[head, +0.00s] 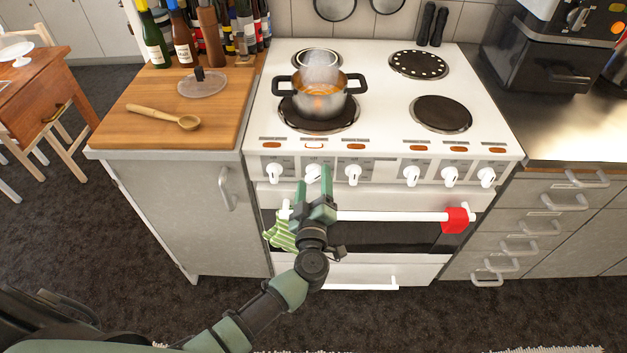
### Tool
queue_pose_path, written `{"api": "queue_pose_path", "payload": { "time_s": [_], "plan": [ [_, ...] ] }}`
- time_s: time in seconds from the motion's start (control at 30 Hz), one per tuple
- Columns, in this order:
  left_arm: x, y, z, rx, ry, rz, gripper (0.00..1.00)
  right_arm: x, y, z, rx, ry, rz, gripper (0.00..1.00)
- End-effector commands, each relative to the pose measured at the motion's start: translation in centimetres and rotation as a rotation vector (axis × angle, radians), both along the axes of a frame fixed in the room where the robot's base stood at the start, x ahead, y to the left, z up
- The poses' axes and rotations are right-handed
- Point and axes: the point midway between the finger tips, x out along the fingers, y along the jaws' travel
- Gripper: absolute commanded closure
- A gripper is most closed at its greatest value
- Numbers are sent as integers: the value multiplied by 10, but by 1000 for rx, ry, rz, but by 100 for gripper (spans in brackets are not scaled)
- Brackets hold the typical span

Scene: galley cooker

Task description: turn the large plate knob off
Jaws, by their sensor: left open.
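The white cooker (375,85) has a row of white knobs along its front panel. My left gripper (313,182) is open in front of the second knob from the left (313,171), one fingertip at each side of its lower part. I cannot tell whether the fingers touch it. The patch (314,146) above this knob looks pale with an orange edge; those above the other knobs are solid brown-orange. The lettering is too small to read. A steaming metal pot (319,105) stands on the large front left plate (290,117). My right gripper is out of view.
The oven handle (390,216) runs below the knobs, with a red cloth (455,221) and a green striped cloth (281,234) on it. A wooden worktop (150,95) with bottles and a wooden spoon (165,117) is at the left. Drawers (540,222) stand at the right.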

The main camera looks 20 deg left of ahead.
Motion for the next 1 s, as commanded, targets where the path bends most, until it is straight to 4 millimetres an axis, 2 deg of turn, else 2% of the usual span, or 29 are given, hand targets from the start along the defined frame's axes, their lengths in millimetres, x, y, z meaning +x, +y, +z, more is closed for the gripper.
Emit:
{"api": "queue_pose_path", "payload": {
  "time_s": [0.33, 0.37, 0.57, 1.0],
  "plan": [
    [6, 2, 0, 0, 1, -1, 33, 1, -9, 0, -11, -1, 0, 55],
    [6, 2, 0, 0, 0, 0, 38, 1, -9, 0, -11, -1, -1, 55],
    [6, 2, 0, 0, 1, -1, 94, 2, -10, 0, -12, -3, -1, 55],
    [5, 1, -1, -98, -26, -1, 95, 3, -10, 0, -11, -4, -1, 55]
  ]
}}
